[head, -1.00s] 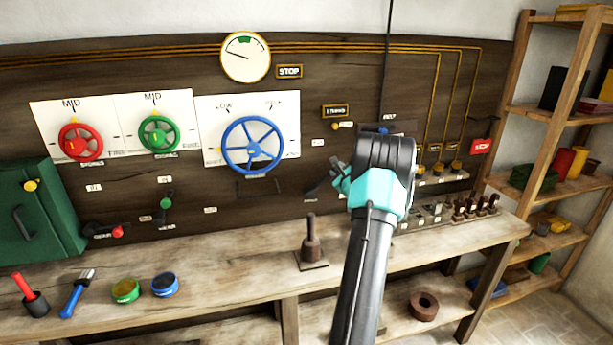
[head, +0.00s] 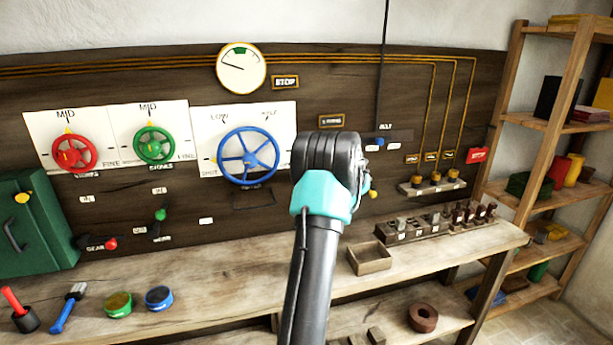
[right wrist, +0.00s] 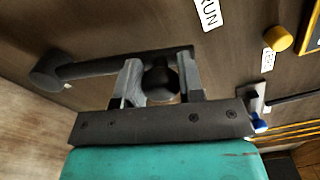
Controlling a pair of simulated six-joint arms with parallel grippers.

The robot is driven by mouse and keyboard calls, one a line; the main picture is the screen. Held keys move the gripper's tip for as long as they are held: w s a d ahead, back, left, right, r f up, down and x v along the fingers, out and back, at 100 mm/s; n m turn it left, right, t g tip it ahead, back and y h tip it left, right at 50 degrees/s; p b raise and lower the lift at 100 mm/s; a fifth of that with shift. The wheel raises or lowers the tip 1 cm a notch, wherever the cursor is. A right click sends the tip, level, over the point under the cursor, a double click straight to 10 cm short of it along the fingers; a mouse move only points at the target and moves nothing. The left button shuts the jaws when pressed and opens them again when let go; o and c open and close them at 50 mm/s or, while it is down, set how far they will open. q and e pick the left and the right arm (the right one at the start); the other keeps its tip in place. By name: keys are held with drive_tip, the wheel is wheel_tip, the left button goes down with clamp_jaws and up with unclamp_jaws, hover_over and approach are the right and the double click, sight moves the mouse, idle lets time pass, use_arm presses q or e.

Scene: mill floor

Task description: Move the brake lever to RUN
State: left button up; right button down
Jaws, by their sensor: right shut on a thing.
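In the right wrist view, my right gripper (right wrist: 160,72) has its two fingers on either side of the dark round knob of the brake lever (right wrist: 120,66). It is shut on this knob. The lever's dark bar runs left to a thick round end. A white RUN label (right wrist: 208,12) is on the board just above the lever, near its knob end. In the head view my right wrist hides the lever and the fingers. My left gripper is in neither view.
A yellow knob (head: 373,194) and a blue knob (head: 378,141) under the BELT label are close by on the right. A blue handwheel (head: 248,157) is to the left. A small wooden tray (head: 370,258) sits on the bench below. The sign by the gauge reads STOP (head: 285,82).

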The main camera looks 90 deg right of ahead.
drive_tip(key=shift+w, duration=0.1)
drive_tip(key=c, duration=0.8)
unclamp_jaws()
drive_tip(key=shift+a, duration=0.15)
drive_tip(key=v, duration=1.7)
